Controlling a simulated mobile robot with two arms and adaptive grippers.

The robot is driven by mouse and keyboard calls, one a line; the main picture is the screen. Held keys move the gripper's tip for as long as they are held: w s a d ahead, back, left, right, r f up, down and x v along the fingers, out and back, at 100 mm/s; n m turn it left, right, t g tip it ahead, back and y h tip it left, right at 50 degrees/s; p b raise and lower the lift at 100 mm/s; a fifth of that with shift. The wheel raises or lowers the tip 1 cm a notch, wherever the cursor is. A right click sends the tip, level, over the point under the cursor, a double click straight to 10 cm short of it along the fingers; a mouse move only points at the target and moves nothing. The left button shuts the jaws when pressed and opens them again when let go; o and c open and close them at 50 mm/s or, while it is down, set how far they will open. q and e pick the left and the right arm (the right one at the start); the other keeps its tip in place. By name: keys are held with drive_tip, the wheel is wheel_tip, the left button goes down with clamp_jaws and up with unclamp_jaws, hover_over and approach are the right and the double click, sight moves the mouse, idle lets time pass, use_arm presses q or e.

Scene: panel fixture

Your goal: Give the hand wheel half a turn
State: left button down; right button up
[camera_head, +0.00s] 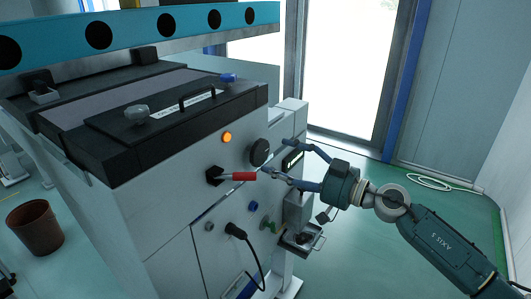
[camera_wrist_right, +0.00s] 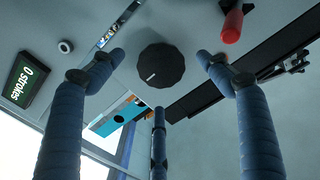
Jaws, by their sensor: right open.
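The hand wheel, which I take to be the black round knob (camera_head: 260,152), sits on the pale front panel of the machine. In the right wrist view the hand wheel (camera_wrist_right: 160,66) is dark and ribbed, with a short white mark on its face. My right gripper (camera_head: 277,157) is open in front of the panel, its fingers pointing at the wheel. In the right wrist view the fingertips are on either side of the wheel, with a visible gap on both sides. I cannot tell the exact depth between fingertips and wheel. My left gripper is not in view.
A red-handled lever (camera_head: 237,176) is left of the wheel, close to one finger. An orange lamp (camera_head: 227,137) is above it. A display reading "0 strokes" (camera_wrist_right: 25,79) is beside the wheel. A black cable (camera_head: 245,240) and a small tray (camera_head: 301,239) are below.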

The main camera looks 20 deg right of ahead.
sight(261, 157)
drive_tip(key=p+x, duration=0.1)
drive_tip(key=x, duration=0.3)
drive_tip(key=shift+w, duration=0.25)
drive_tip(key=shift+w+a, duration=0.35)
drive_tip(key=shift+a, duration=0.05)
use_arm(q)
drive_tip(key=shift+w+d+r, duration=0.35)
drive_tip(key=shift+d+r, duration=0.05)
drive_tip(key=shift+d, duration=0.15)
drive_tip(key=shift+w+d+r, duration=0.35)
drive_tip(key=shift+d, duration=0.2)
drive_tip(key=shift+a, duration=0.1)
use_arm(e)
drive_tip(key=shift+d, duration=0.1)
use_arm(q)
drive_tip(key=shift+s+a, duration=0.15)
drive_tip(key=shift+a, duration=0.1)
use_arm(e)
drive_tip(key=shift+s+f, duration=0.1)
drive_tip(key=shift+f, duration=0.05)
drive_tip(key=c, duration=1.1)
